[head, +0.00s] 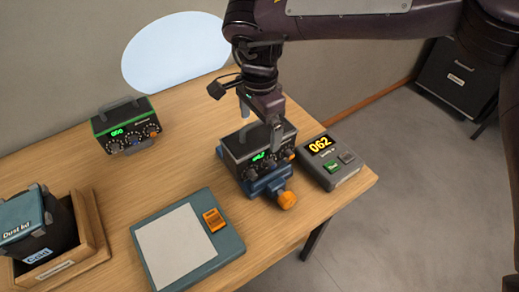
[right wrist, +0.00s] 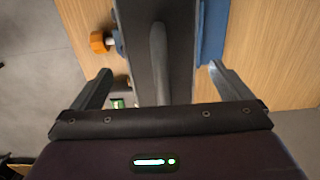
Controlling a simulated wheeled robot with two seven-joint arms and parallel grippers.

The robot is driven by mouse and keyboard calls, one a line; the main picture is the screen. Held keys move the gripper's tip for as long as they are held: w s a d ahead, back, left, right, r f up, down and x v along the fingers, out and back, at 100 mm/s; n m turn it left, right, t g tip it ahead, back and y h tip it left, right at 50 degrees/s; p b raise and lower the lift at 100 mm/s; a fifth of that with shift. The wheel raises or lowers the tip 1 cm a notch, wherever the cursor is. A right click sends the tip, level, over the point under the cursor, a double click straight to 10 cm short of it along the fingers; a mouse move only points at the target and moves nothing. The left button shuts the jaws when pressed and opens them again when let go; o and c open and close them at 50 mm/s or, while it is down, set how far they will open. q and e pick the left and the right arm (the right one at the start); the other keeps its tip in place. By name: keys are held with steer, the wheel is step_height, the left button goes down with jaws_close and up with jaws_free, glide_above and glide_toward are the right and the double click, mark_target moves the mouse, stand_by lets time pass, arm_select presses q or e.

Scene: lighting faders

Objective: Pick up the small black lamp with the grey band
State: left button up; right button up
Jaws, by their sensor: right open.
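A small black box-shaped unit (head: 258,152) with a grey top edge, a carry handle, knobs and a green display sits in a blue clamp (head: 268,184) with an orange knob; it best matches the black lamp with the grey band. My right gripper (head: 262,122) is open above it, pointing down, one finger on each side. In the right wrist view the unit's dark top and handle (right wrist: 160,62) lie between the open fingertips (right wrist: 160,70), with gaps on both sides. A similar black unit with a green band (head: 125,125) stands at the back left. My left gripper is out of view.
A grey device reading 062 (head: 345,172) stands close right of the clamp, near the table's edge. A blue-rimmed pad (head: 230,243) lies in front. A wooden crate (head: 97,230) holding a dark box (head: 28,222) is at left. The table (head: 185,160) is clear between them.

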mark_target(259, 132)
steer(key=f, duration=0.2)
steer(key=shift+w+f, duration=0.2)
steer(key=shift+f, duration=0.15)
steer(key=shift+s+f, duration=0.1)
steer(key=shift+f, duration=0.25)
steer(key=c, duration=2)
steer(key=shift+r, duration=0.15)
steer(key=shift+c, duration=0.6)
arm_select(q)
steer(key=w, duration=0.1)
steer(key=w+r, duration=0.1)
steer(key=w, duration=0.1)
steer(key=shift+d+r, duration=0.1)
arm_select(e)
steer(key=shift+w, duration=0.2)
